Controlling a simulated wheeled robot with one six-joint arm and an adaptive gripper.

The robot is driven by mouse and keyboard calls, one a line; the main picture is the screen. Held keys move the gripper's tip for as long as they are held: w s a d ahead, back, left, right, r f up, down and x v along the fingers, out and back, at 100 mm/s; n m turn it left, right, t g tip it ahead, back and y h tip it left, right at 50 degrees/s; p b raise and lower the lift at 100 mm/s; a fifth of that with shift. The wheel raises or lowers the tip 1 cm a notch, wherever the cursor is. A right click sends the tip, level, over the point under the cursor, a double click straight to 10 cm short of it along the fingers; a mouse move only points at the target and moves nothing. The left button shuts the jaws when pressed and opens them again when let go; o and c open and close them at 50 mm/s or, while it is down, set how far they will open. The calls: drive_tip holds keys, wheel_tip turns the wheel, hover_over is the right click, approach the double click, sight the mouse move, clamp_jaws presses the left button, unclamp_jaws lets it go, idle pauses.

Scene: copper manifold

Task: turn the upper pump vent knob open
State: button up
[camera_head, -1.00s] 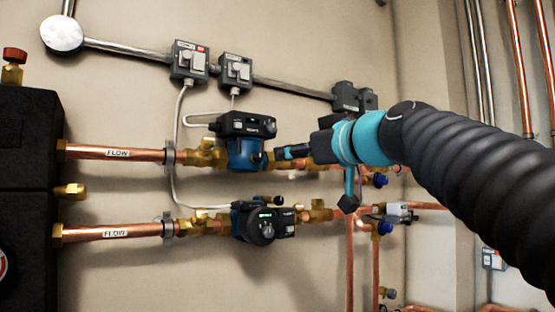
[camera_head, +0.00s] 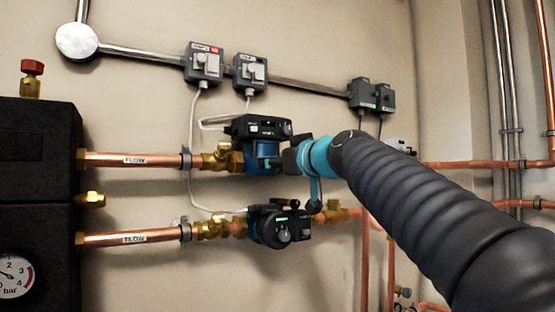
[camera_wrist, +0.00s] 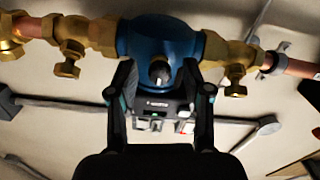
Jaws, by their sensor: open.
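The upper pump (camera_head: 262,155) is blue with a black control box (camera_head: 260,126), set in the upper copper line. In the wrist view, upside down, its blue body (camera_wrist: 133,42) carries a small dark vent knob (camera_wrist: 159,71) with a pale mark. My gripper (camera_wrist: 157,68) is open, with one finger on each side of the knob and visible gaps between. I cannot tell how far the fingertips are from the pump face. In the head view my gripper (camera_head: 284,160) is at the pump's right side; its fingertips and the knob are hidden there.
The lower pump (camera_head: 280,225) sits close below my gripper. Brass valves (camera_wrist: 72,58) and (camera_wrist: 235,78) flank the upper pump. Grey switch boxes (camera_head: 203,64) and a conduit (camera_head: 305,86) are on the wall above. A black insulated block (camera_head: 36,150) stands at left.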

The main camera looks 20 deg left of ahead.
clamp_jaws()
drive_tip(key=shift+m, duration=0.3)
drive_tip(key=shift+f+m+p, duration=0.1)
drive_tip(key=shift+m+p, duration=1.75)
drive_tip(key=shift+m, duration=6.75)
